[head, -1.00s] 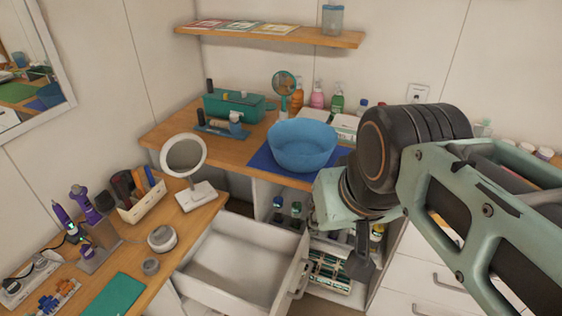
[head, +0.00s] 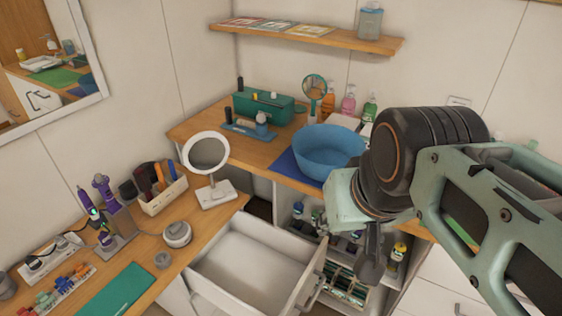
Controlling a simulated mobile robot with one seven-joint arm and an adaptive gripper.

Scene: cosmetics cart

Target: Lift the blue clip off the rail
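A pale rail (head: 62,293) with several small coloured clips lies at the lower left on the wooden counter. Blue clips (head: 60,283) sit near its middle, with orange at the right end and red and green towards the left. They are small, and I cannot tell single clips apart well. My gripper (head: 370,272) is at the right of the picture, pointing down beyond the open drawer, far from the rail. It appears dark and edge-on, so its opening cannot be judged. I see nothing held in it.
An open, empty white drawer (head: 255,262) juts out between the counter and my gripper. A green mat (head: 118,292) lies right of the rail. A purple-tool stand (head: 112,228), a power strip (head: 48,255), a brush box (head: 163,194) and a round mirror (head: 207,153) stand behind.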

